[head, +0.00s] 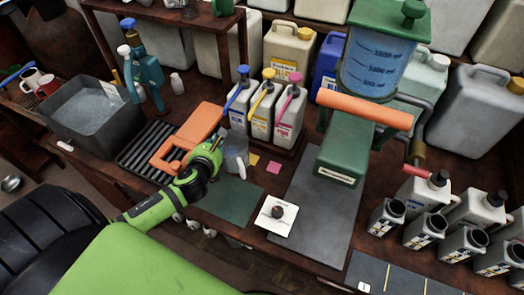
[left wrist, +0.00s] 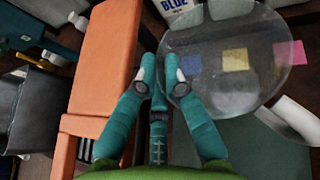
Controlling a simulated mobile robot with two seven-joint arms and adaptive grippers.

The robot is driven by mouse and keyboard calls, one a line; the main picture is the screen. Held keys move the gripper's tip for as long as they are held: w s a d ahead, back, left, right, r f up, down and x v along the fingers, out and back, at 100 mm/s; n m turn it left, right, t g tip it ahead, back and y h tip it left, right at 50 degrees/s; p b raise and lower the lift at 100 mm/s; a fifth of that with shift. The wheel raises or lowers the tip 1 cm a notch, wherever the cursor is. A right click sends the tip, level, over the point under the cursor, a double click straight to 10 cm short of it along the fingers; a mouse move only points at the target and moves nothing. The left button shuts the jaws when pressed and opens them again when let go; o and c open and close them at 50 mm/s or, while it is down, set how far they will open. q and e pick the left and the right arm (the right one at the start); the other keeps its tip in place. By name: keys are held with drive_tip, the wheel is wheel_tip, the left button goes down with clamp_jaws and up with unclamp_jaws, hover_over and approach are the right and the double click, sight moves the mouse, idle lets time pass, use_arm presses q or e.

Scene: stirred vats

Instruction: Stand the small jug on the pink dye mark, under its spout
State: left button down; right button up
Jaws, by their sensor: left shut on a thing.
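The small clear jug (head: 236,150) is in front of the blue-pump bottle (head: 239,103). In the left wrist view the jug (left wrist: 222,98) fills the upper right, with a pale handle-like part (left wrist: 293,122) at its lower right. My left gripper (head: 213,152) is at the jug's left side, shut on its wall. Its fingertips also show in the left wrist view (left wrist: 160,70). Whether the jug touches the surface is unclear. The pink dye mark (head: 274,167) is bare, right of the yellow mark (head: 253,159), in front of the pink-spouted bottle (head: 288,118). My right gripper is out of view.
An orange block-like object (head: 200,125) stands just left of my gripper, by a black rack (head: 145,160) and a grey basin (head: 95,120). A green machine with an orange bar (head: 365,110) stands to the right.

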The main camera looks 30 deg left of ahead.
use_arm(q)
drive_tip(key=w+d+f, duration=0.1)
drive_tip(key=d, duration=0.1)
drive_tip(key=w+d+f, duration=0.3)
drive_tip(key=w+d, duration=0.1)
drive_tip(key=d, duration=0.1)
drive_tip(key=shift+w+f+p, duration=0.15)
drive_tip(key=shift+f+p, duration=0.05)
drive_tip(key=shift+p, duration=0.15)
drive_tip(key=w+d, duration=0.1)
drive_tip(key=w+d+f, duration=0.1)
drive_tip(key=d, duration=0.1)
drive_tip(key=shift+w+d+f, duration=0.1)
drive_tip(key=shift+w+d, duration=0.15)
drive_tip(key=shift+d, duration=0.05)
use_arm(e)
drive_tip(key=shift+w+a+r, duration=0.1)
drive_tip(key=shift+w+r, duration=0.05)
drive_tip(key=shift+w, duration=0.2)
use_arm(q)
drive_tip(key=shift+f, duration=0.15)
drive_tip(key=c, duration=1.3)
unclamp_jaws()
